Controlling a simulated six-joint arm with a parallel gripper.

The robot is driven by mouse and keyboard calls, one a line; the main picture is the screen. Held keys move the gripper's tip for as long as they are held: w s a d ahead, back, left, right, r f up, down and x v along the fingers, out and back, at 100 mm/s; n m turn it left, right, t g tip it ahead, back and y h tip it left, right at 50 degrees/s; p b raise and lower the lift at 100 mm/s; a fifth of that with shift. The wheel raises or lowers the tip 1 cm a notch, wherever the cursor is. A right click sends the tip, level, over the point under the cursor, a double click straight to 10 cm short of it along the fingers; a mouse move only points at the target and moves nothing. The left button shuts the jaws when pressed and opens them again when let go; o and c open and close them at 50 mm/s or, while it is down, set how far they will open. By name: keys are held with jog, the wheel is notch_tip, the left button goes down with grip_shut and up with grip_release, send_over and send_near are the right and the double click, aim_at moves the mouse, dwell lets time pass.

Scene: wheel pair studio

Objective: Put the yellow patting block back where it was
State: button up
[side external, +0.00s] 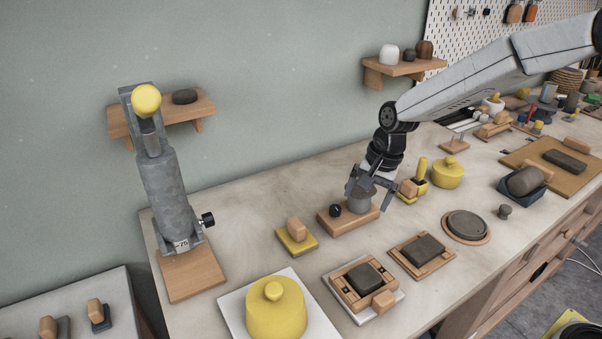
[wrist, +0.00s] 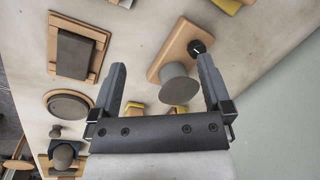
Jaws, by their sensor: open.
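The yellow patting block (side external: 297,241), a flat yellow pad with a wooden grip on top, sits on the bench left of my gripper. In the wrist view, a cut-off yellow piece (wrist: 228,5) at the top edge appears to be the same block. My gripper (side external: 370,196) is open and empty, also seen in the wrist view (wrist: 162,66). It is over a grey cylinder (side external: 360,203) on a wooden base with a black knob, and the cylinder (wrist: 180,84) shows between the fingers. I cannot tell whether they touch it.
A wooden block and yellow stand (side external: 418,182) are close right of my gripper. A yellow lidded pot (side external: 275,310), a framed dark slab (side external: 365,278), another slab (side external: 422,250) and a round disc (side external: 467,225) are nearer the front. A tall grey press (side external: 165,190) stands left. Bare bench lies around the patting block.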

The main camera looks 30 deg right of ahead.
jog(key=s+d+f+n, duration=0.1)
jog(key=s+d+n, duration=0.1)
jog(key=s, duration=0.3)
jog(key=s+d+n+t+h, duration=0.1)
jog(key=s+d+n, duration=0.1)
jog(key=s+n, duration=0.3)
jog(key=s+d+f+n+h, duration=0.1)
jog(key=s+n, duration=0.2)
jog(key=s, duration=0.4)
jog(key=shift+d+f+n, duration=0.3)
jog(key=shift+d, duration=0.1)
jog(key=shift+w, duration=0.1)
